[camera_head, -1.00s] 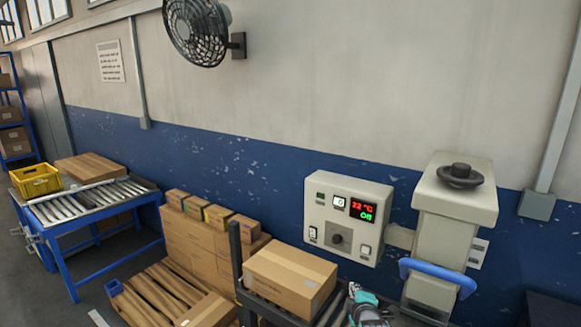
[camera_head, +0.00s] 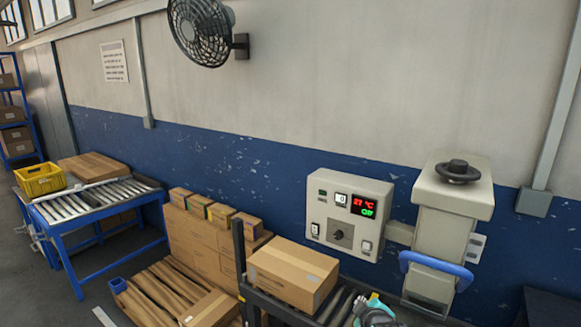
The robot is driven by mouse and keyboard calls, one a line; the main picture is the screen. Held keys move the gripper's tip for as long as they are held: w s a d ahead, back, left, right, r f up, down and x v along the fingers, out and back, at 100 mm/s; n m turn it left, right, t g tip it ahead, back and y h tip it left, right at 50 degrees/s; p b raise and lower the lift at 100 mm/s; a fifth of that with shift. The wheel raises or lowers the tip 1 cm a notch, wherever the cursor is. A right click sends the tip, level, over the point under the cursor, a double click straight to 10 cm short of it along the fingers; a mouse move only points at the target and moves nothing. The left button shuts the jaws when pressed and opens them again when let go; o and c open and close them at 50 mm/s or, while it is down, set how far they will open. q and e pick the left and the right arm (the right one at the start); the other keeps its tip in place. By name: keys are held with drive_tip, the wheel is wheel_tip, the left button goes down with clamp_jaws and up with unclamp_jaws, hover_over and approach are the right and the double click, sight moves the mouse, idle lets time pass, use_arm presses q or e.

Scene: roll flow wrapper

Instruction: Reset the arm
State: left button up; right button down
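A teal and grey part of my arm (camera_head: 374,311) shows at the bottom edge, right of the middle. It looks like the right arm, in front of the rollers and below the control box. It is cut off by the frame, and its fingers cannot be made out. My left gripper is not in view. Nothing is seen held. The control box (camera_head: 326,188) on the wall has a dark knob (camera_head: 341,236), switches, and a display (camera_head: 363,205) with red temperature digits and green text. My arm part is apart from the box.
A grey machine column (camera_head: 437,232) with a blue handle (camera_head: 436,271) stands at the right. A carton (camera_head: 293,274) sits on the roller conveyor beside a dark post (camera_head: 240,262). A wooden pallet (camera_head: 160,296), stacked boxes, and a blue roller table (camera_head: 92,254) with a yellow crate (camera_head: 40,181) are left.

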drive_tip(key=s+a+f+m+g, duration=0.1)
drive_tip(key=s+m+g, duration=0.3)
drive_tip(key=s, duration=2.1)
drive_tip(key=f+m, duration=0.1)
drive_tip(key=m, duration=0.4)
drive_tip(key=shift+s+a+f+m+g, duration=0.2)
drive_tip(key=shift+s+m+g, duration=0.1)
drive_tip(key=shift+m, duration=0.1)
drive_tip(key=shift+r, duration=0.1)
